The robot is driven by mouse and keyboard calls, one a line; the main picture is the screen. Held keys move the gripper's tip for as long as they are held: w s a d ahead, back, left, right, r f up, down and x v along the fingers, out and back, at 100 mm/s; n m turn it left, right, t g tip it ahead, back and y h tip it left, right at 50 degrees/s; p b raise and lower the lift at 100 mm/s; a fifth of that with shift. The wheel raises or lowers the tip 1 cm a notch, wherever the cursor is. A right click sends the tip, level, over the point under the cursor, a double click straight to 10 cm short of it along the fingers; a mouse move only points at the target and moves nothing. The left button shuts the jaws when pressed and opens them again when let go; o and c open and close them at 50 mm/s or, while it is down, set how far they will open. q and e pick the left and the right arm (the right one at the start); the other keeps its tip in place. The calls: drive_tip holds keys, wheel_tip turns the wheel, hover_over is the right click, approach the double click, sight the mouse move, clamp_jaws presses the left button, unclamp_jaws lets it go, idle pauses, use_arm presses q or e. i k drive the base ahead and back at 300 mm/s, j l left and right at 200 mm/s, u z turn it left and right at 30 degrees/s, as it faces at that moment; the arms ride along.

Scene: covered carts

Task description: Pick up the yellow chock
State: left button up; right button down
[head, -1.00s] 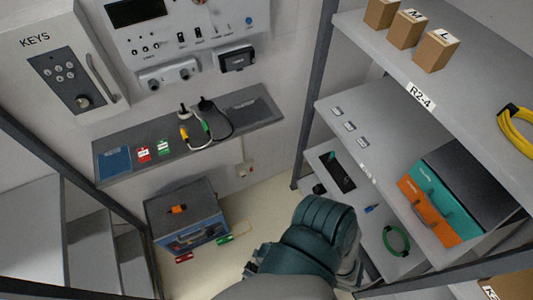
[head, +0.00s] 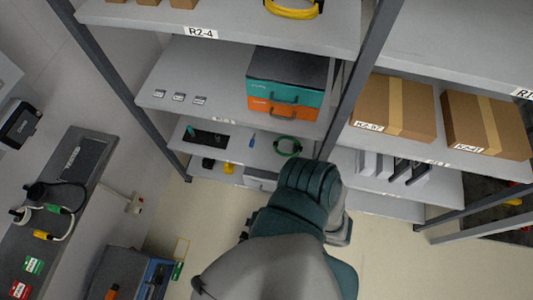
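A small yellow object (head: 229,168), possibly the yellow chock, sits low beneath the lower shelf of the rack, left of centre in the head view. It is too small to make out its shape. A small black object (head: 208,163) is just left of it. Teal and grey parts of my own body fill the bottom centre, to the right of and nearer than the yellow object. I can make out no gripper fingers, and nothing is seen held.
A rack shelf (head: 215,70) holds a teal case (head: 268,93) on an orange case (head: 262,106). A green cable coil (head: 288,146) lies on the shelf below. Cardboard boxes (head: 393,107) stand at right. A blue toolbox (head: 155,280) is bottom left. Pale floor (head: 200,215) lies clear between.

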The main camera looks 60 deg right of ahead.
sight(229, 168)
drive_tip(key=z, duration=1.5)
